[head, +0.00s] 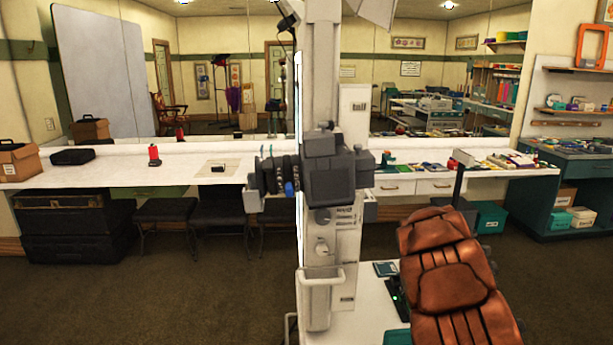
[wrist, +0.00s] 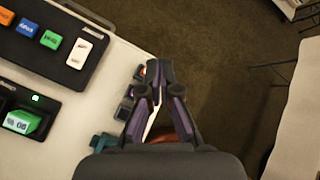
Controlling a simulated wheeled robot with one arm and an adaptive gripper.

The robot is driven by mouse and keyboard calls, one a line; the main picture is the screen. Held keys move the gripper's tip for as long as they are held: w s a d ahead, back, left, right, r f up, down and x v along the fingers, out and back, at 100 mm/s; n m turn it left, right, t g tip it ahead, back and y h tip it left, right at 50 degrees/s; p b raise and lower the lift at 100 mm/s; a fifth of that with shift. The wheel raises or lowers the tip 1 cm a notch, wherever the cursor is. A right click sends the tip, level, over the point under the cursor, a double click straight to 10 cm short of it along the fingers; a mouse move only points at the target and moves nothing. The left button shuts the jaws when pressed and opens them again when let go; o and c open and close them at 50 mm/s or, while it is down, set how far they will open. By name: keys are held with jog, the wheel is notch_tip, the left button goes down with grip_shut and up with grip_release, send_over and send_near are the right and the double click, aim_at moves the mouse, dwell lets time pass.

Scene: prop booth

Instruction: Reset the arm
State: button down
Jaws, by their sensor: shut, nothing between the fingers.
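My gripper (wrist: 153,80) shows in the wrist view, with its two dark purple-grey fingers close together at the tips and nothing held. It hangs over the edge of a white surface (wrist: 100,90), with dark carpet beyond. Several small dark objects (wrist: 125,108) lie at that edge beside the left finger; the fingers partly hide them, and I cannot tell whether they touch. I cannot make out my gripper for sure in the head view.
The wrist view shows a black tray (wrist: 88,78) with coloured blocks and a black device (wrist: 45,102) with a green light. The head view shows a pale column (head: 322,85), a brown padded chair (head: 450,285), a long white counter (head: 120,170) and open carpet (head: 150,290) at left.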

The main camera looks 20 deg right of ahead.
jog(key=s+a+r+m+y, duration=0.1)
jog(key=s+a+r+m, duration=0.2)
jog(key=a, duration=0.5)
jog(key=s+a+r+m+y, duration=0.1)
jog(key=s+a+r+m, duration=0.15)
jog(key=a+m, duration=0.45)
jog(key=s+a+r+m+y, duration=0.1)
jog(key=s+a+r+m, duration=0.2)
jog(key=a, duration=0.6)
jog(key=s+a+m+y, duration=0.3)
jog(key=s+a, duration=0.5)
jog(key=a, duration=0.6)
jog(key=s+a+m+y, duration=0.3)
jog(key=s+a+m, duration=0.2)
jog(key=a, duration=0.8)
jog(key=s, duration=0.3)
jog(key=shift+s+a+m+g, duration=0.15)
jog(key=shift+a+m+g, duration=0.15)
jog(key=shift+a+m, duration=0.1)
jog(key=shift+r, duration=0.1)
dwell(2.1)
